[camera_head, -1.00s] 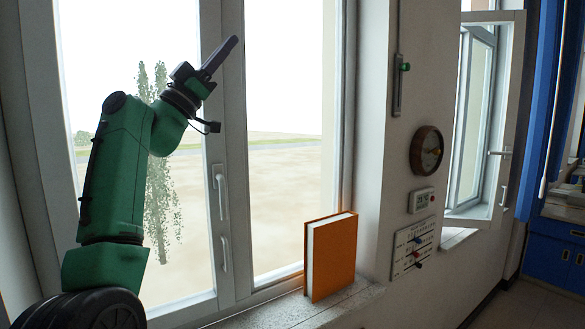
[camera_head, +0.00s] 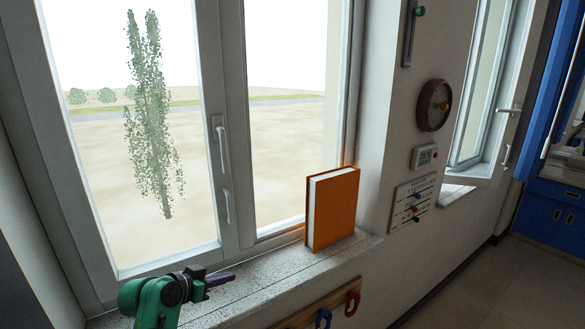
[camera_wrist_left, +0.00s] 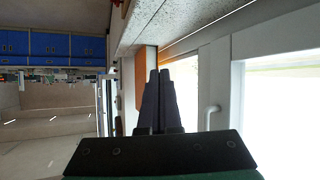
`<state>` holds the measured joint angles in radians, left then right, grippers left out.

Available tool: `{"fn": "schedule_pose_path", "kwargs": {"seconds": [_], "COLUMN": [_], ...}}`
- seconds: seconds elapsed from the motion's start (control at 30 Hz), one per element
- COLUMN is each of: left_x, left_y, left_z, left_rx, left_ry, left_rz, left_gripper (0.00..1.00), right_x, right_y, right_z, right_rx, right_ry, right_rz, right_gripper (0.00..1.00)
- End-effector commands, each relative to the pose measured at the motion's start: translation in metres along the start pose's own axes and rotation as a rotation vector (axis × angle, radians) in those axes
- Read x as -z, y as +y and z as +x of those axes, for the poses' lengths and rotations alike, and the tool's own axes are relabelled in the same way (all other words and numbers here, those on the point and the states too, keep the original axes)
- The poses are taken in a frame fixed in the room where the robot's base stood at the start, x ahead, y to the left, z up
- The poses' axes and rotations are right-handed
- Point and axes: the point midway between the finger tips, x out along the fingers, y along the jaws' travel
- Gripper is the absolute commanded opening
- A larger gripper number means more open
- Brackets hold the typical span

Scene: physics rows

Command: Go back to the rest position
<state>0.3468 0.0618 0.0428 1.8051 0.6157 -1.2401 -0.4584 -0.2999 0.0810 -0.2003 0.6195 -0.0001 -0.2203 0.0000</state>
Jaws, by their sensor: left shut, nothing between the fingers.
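My left gripper (camera_head: 222,279) is low at the left in the head view, in front of the window sill (camera_head: 270,283). Its dark fingers are shut and empty and point to the right. In the left wrist view the two fingers (camera_wrist_left: 158,78) lie side by side with nothing between them. My right gripper is in neither view.
An orange book (camera_head: 335,210) stands upright on the sill, to the right of the gripper and apart from it. Window handles (camera_head: 221,145) are above. A wooden rail with red (camera_head: 352,303) and blue (camera_head: 323,318) hooks is below the sill. Clear floor (camera_head: 470,290) lies at right.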

Motion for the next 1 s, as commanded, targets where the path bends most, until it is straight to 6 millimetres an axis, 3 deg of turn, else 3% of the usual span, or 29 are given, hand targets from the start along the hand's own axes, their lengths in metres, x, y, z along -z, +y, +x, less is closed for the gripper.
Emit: {"fn": "schedule_pose_path", "kwargs": {"seconds": [0.03, 0.1, 0.2, 0.4, 0.67, 1.0], "left_x": [-0.047, -0.098, -0.152, -0.219, -0.266, -0.385], "left_y": [0.010, 0.022, 0.039, 0.067, 0.098, 0.084], "left_z": [-0.008, -0.025, -0.052, -0.107, -0.177, -0.098], "left_rx": [0.025, 0.066, 0.118, 0.214, 0.325, 0.314], "left_ry": [-0.103, -0.227, -0.365, -0.560, -0.738, -0.779], "left_rz": [-0.022, -0.053, -0.094, -0.160, -0.237, -0.243], "left_gripper": [0.00, 0.00, 0.00, 0.00, 0.00, 0.00], "right_x": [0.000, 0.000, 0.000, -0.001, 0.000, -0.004], "right_y": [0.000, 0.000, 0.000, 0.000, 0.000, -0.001], "right_z": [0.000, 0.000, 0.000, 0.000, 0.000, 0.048], "right_rx": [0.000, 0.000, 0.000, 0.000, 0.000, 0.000], "right_ry": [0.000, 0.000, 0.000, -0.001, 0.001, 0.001], "right_rz": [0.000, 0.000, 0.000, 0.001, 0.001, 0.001], "right_gripper": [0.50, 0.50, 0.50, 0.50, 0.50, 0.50]}}
